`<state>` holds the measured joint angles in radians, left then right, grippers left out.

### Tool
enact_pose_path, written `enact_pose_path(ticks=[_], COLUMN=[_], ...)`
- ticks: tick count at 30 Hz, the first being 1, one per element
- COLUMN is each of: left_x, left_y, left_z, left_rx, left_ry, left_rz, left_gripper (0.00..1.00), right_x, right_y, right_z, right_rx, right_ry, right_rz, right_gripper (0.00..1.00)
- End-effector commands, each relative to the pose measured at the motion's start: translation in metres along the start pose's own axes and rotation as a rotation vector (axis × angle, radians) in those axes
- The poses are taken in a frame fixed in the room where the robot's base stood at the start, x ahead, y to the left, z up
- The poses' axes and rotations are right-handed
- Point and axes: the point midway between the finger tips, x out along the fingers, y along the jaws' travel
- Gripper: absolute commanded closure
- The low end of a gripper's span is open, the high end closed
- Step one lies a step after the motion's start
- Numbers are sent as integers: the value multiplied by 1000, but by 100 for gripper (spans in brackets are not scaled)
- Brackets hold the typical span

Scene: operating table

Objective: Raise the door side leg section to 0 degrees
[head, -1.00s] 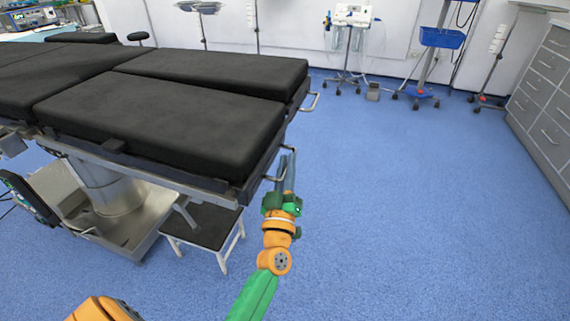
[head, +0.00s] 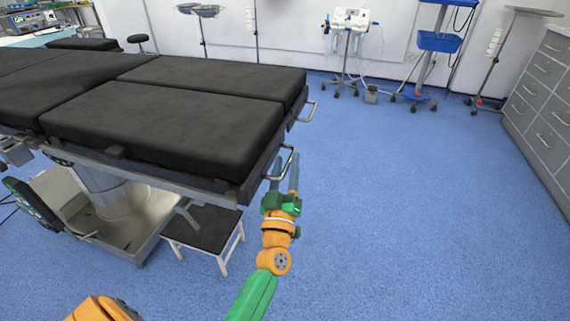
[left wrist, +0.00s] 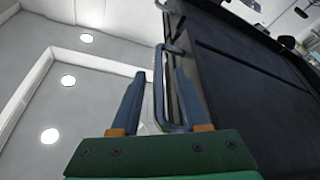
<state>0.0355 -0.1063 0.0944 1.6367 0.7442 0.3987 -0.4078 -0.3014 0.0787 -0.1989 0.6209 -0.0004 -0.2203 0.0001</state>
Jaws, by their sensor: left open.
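The operating table's two black leg sections lie side by side, a near one (head: 165,125) and a far one (head: 220,75). Both look roughly level. Which one is on the door side cannot be told. The near section has a metal loop handle (head: 288,160) at its end. My left gripper (head: 282,172) is open at this handle, fingers pointing up. In the left wrist view, the handle bar (left wrist: 159,90) appears between the spread fingers (left wrist: 158,74). Contact cannot be told. My right gripper is not in view.
A second loop handle (head: 309,112) is on the far section's end. A low step stool (head: 205,230) stands under the table beside the metal base (head: 125,225). Grey drawers (head: 545,95) and wheeled stands are at the back right. The blue floor (head: 410,210) right of the table is clear.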

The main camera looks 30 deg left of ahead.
Motion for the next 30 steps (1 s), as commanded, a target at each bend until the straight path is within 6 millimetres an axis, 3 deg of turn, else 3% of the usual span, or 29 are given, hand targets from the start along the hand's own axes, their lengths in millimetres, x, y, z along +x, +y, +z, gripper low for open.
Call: enact_pose_path(ticks=[11, 25, 28, 29, 30], left_x=[-66, -70, -77, -83, -95], left_y=[0, 0, 0, 0, -2], left_z=[-1, -1, 23, 40, 70], left_rx=[1, 0, 28, 48, 82], left_ry=[-1, -1, -77, -130, -228], left_rz=[-1, 0, 22, 37, 63], left_gripper=[55, 55, 55, 55, 55], right_x=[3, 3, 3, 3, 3], right_y=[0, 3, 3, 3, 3], right_z=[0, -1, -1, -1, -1], right_rx=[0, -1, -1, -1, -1], right_ry=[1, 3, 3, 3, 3], right_rz=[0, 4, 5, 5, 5], right_gripper=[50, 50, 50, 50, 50])
